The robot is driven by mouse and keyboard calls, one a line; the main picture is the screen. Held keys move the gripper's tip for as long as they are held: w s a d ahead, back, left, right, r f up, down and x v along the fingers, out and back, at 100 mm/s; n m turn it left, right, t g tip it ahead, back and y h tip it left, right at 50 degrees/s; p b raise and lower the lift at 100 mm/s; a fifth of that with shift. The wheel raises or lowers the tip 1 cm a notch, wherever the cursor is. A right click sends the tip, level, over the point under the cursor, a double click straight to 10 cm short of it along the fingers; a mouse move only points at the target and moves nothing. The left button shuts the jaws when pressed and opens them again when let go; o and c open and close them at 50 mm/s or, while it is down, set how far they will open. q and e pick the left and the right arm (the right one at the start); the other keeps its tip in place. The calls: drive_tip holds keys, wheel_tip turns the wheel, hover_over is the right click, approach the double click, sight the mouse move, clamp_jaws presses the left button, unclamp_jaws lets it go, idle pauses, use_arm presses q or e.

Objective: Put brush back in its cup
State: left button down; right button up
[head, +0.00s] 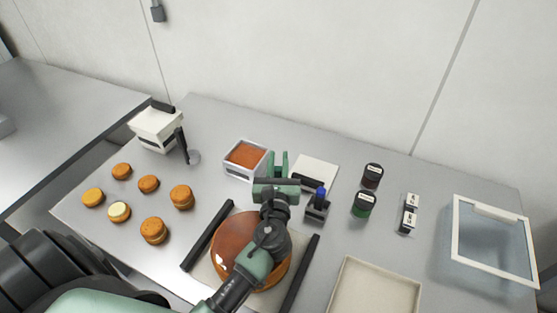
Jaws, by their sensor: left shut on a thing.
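My left gripper (278,163) reaches over the round brown disc to just right of the white tray with orange-brown filling. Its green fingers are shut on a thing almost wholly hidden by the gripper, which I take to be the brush. I cannot make out its bristles or handle. No cup can be told for sure. A small black holder (316,209) with a blue-topped piece (320,191) stands just right of my gripper, apart from it. My right gripper is out of view.
The white tray (229,163) and brown disc (229,237) lie close to my arm. Several round pastries (181,197) and a white box (157,128) are left. Dark jars (372,176), labelled blocks (409,213), an empty pale tray (375,290) and a clear-lidded frame (495,240) are right.

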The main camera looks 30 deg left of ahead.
use_arm(q)
drive_tip(key=c, duration=1.3)
unclamp_jaws()
drive_tip(key=shift+f, duration=0.1)
drive_tip(key=shift+s+r, duration=0.1)
drive_tip(key=shift+r, duration=0.1)
drive_tip(key=b+v, duration=0.3)
drive_tip(key=v, duration=0.8)
drive_tip(key=shift+s+d, duration=0.25)
drive_tip(key=shift+s, duration=0.1)
